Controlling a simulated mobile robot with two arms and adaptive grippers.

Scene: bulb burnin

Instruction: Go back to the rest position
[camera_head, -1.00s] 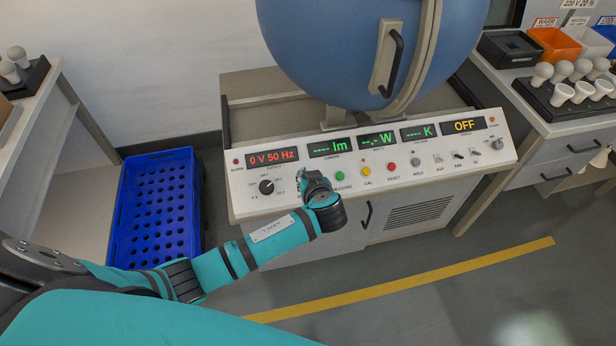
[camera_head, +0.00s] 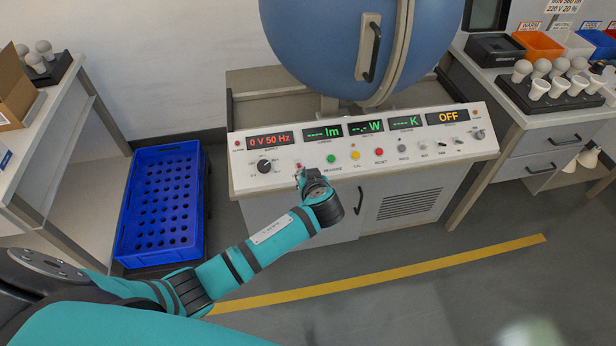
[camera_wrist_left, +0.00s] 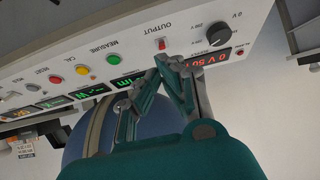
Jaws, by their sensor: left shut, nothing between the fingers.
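My left gripper (camera_head: 303,178) is shut and empty, just in front of the sloped control panel (camera_head: 215,177). In the left wrist view my gripper's fingers (camera_wrist_left: 160,68) point at the panel below a red switch (camera_wrist_left: 161,44) labelled OUTPUT. I cannot tell whether the tips touch the panel. The supply display (camera_head: 270,141) reads 0 V 50 Hz, and the lm, W and K displays show dashes. The round black knob (camera_head: 264,166) is left of the gripper. My right gripper is not in view.
A blue crate (camera_head: 160,258) stands on the floor at left. A table with a cardboard box (camera_head: 14,92) is at far left. A big blue sphere (camera_head: 320,40) stands behind the panel. Bulbs in a black holder (camera_head: 520,97) are on the right bench. The floor in front is clear.

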